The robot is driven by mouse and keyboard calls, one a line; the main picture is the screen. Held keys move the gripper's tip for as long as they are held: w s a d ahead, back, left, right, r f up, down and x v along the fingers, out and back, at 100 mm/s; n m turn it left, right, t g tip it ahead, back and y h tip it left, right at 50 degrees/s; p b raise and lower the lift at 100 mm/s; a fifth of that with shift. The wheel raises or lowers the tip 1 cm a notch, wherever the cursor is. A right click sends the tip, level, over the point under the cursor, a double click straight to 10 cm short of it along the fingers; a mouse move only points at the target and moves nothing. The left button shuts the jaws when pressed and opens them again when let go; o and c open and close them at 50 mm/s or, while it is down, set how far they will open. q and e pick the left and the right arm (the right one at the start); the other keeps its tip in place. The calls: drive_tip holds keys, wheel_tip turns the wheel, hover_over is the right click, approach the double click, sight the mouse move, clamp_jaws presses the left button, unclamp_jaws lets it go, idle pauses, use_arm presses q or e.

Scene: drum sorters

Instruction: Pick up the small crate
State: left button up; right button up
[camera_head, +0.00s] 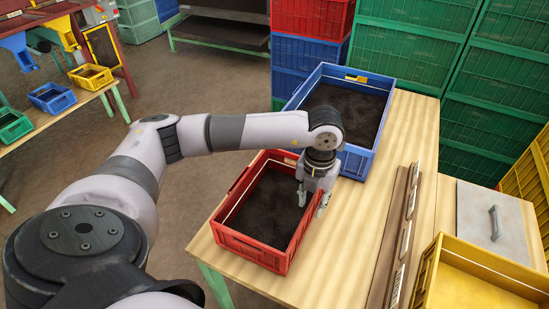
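A small red crate (247,241) with dark contents stands on the wooden table, near its left edge. My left gripper (314,202) points down at the crate's right wall. Its two fingers are apart, with one close to the crate's inner side and the other to the right of it. The gripper looks open; I cannot tell whether either finger touches the wall. My arm crosses in front of the view above the crate's far end. My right gripper is not in view.
A larger blue crate (365,163) with dark contents stands just behind. A slatted rail (402,240) and a yellow crate (429,272) are to the right. Stacked green crates (418,53) block the back. Smaller crates, including a yellow one (91,88), sit on the left bench.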

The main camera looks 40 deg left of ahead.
sight(309, 216)
use_arm(q)
drive_tip(key=shift+f, duration=0.65)
wheel_tip(309, 216, down, 4)
drive_tip(key=shift+a+f+p, duration=0.1)
drive_tip(key=shift+a+p, duration=0.05)
drive_tip(key=shift+p, duration=0.85)
drive_tip(key=shift+f, duration=0.55)
drive_tip(key=shift+c, duration=0.5)
clamp_jaws()
drive_tip(key=shift+r, duration=0.1)
